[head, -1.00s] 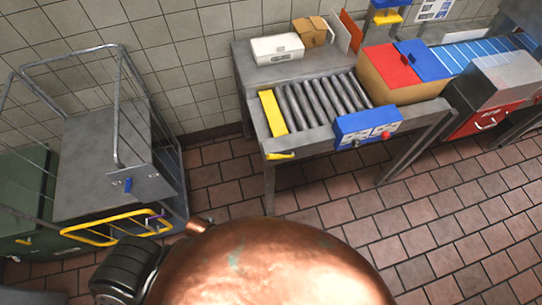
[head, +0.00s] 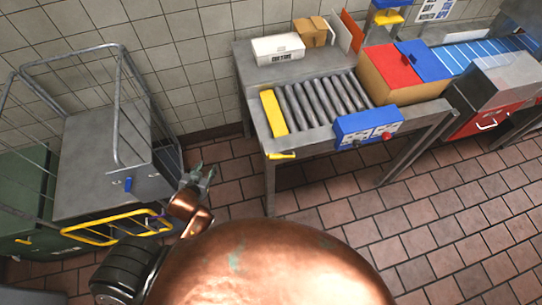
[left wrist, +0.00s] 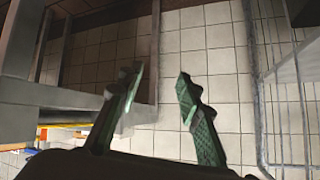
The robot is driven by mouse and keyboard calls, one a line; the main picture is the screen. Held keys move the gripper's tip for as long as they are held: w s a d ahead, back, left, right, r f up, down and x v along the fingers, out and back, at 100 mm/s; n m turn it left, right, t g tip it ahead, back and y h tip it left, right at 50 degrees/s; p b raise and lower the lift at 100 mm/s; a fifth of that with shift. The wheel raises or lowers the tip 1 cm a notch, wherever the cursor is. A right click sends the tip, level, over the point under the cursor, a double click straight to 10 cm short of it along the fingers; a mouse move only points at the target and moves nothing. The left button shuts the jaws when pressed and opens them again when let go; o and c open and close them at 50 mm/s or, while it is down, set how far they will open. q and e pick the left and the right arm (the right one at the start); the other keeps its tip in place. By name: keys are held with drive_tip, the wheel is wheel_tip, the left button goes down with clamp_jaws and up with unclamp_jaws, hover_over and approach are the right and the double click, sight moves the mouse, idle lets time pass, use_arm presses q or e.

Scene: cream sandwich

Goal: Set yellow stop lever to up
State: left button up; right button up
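The yellow stop lever (head: 281,156) sticks out at the front left edge of the roller table and lies about level. A yellow stop bar (head: 273,112) lies across the left end of the rollers. My left gripper (head: 199,170) is in front of the tiled wall, left of the table and apart from the lever. In the left wrist view its two green fingers (left wrist: 160,78) stand apart with nothing between them. I cannot make out the lever in that view. My right gripper is not in view.
The grey roller table (head: 262,75) carries a blue control box (head: 352,127) with a red button at its front. A red and blue topped box (head: 400,90) sits at its right. A wire cage cart (head: 120,105) stands left. Floor between cart and table is clear.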

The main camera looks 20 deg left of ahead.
use_arm(q)
drive_tip(key=w+d+r+m+t+h, duration=0.2)
drive_tip(key=w+r+t, duration=0.35)
drive_tip(key=w, duration=0.35)
drive_tip(key=m+g+h, duration=0.7)
drive_tip(key=m+h, duration=0.5)
drive_tip(key=h, duration=0.4)
approach(271, 157)
drive_tip(key=w+d+f, duration=0.1)
drive_tip(key=w+d, duration=0.1)
drive_tip(key=x, duration=0.7)
drive_tip(key=shift+d, duration=0.2)
drive_tip(key=shift+c, duration=0.7)
clamp_jaws()
